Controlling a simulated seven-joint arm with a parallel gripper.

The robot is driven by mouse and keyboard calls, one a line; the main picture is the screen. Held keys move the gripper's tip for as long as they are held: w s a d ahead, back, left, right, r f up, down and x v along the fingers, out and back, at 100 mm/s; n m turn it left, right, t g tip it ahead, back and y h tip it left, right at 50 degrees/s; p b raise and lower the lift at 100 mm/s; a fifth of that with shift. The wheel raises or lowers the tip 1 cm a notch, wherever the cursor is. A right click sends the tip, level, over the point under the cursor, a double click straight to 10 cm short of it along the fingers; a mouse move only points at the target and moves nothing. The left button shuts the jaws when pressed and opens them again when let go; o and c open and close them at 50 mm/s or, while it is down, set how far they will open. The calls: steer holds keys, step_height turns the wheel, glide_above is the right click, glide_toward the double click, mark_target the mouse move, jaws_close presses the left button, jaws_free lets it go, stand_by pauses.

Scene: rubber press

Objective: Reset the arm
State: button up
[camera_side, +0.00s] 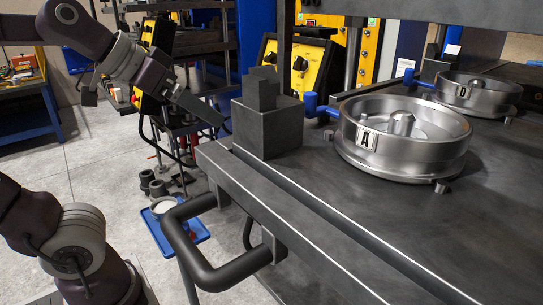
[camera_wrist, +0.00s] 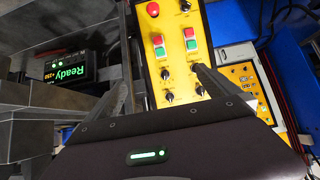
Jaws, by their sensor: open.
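My gripper (camera_side: 207,110) is at the upper left in the side view, left of the dark metal block (camera_side: 268,125) at the end of the table, and apart from it. In the wrist view my gripper (camera_wrist: 160,78) shows two dark fingers spread apart with nothing held between them. Behind them is a yellow control panel (camera_wrist: 172,50) with a red button and several knobs. Part of my arm's lower links shows at the lower left of the side view.
Round metal mould A (camera_side: 402,135) sits on the dark metal table (camera_side: 350,235), with mould D (camera_side: 478,93) behind it. A black handle (camera_side: 190,250) juts from the table's front. A blue tray (camera_side: 180,232) lies low on the left. A green "Ready" display (camera_wrist: 68,72) shows in the wrist view.

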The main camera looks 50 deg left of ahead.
steer(key=v, duration=0.9)
steer(key=x, duration=1)
steer(key=v, duration=0.9)
steer(key=s+d+f+g, duration=0.1)
steer(key=d+f, duration=0.5)
steer(key=d, duration=0.2)
steer(key=shift+s+f+g, duration=0.15)
steer(key=shift+f+g, duration=0.1)
steer(key=shift+g, duration=0.15)
steer(key=shift+a, duration=0.1)
